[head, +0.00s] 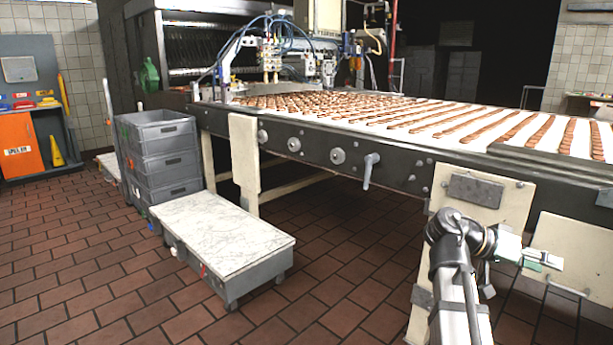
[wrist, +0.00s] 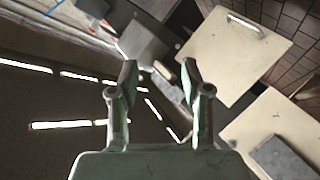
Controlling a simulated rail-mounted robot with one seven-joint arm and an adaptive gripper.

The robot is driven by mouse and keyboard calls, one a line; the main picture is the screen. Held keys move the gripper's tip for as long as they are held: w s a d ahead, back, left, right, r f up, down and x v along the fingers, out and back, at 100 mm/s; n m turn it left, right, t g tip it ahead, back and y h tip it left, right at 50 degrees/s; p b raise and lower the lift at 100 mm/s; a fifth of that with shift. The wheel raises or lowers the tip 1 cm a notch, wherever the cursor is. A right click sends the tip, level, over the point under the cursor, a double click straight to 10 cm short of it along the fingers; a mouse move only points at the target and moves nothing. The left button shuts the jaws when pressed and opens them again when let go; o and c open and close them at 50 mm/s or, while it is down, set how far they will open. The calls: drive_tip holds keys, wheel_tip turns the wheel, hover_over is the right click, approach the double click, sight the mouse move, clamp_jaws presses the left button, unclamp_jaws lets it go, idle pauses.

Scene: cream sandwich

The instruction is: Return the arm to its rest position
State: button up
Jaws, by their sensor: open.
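My arm (head: 458,262) rises at the lower right of the head view, its upper end bent toward the right. My gripper (head: 553,262) points right, in front of the cream panels below the conveyor. In the wrist view my gripper (wrist: 158,80) shows two fingers standing apart with nothing between them. It holds nothing, and no object touches the fingertips as far as I can see.
The conveyor (head: 330,152) with rows of brown cookies runs along the back. Cream panels (head: 484,200) hang from its side near my arm. A marble-topped cart (head: 220,235) and stacked grey crates (head: 160,155) stand left. The tiled floor (head: 80,270) is clear at front left.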

drive_tip(key=shift+s+r+m+g+y, duration=0.4)
drive_tip(key=shift+s+r+m+g, duration=1.25)
drive_tip(key=shift+s, duration=4.65)
drive_tip(key=shift+s+r+m+g+y, duration=0.7)
drive_tip(key=shift+s+r+m, duration=1.6)
drive_tip(key=shift+s, duration=3.95)
drive_tip(key=w+f+n+t+p, duration=0.4)
drive_tip(key=w+f+n+p, duration=0.55)
drive_tip(key=w, duration=0.55)
drive_tip(key=w+a+f+n+t+y+p, duration=0.1)
drive_tip(key=w+a+f+n+y+p, duration=0.2)
drive_tip(key=f, duration=0.6)
drive_tip(key=w+a+f+n+y+p, duration=0.1)
drive_tip(key=w+a+f+n+p, duration=0.15)
drive_tip(key=a+f+p, duration=0.4)
drive_tip(key=s+a+f+n+g+y+p, duration=0.1)
drive_tip(key=s+a+f+n+y+p, duration=0.1)
drive_tip(key=s+a+f+p, duration=0.4)
drive_tip(key=s+a+f+n+g+y+p, duration=0.1)
drive_tip(key=s+a+f+n+y+p, duration=0.15)
drive_tip(key=a+f, duration=0.45)
drive_tip(key=s+a+f+g+y+p, duration=0.1)
drive_tip(key=s+a+f+y+p, duration=0.1)
drive_tip(key=s, duration=0.6)
drive_tip(key=s+a+f+g+y+p, duration=0.1)
drive_tip(key=s+a+f+p, duration=0.4)
drive_tip(key=s, duration=0.4)
drive_tip(key=shift+a+f+y, duration=0.15)
drive_tip(key=shift+a+y, duration=0.2)
drive_tip(key=shift+a, duration=0.45)
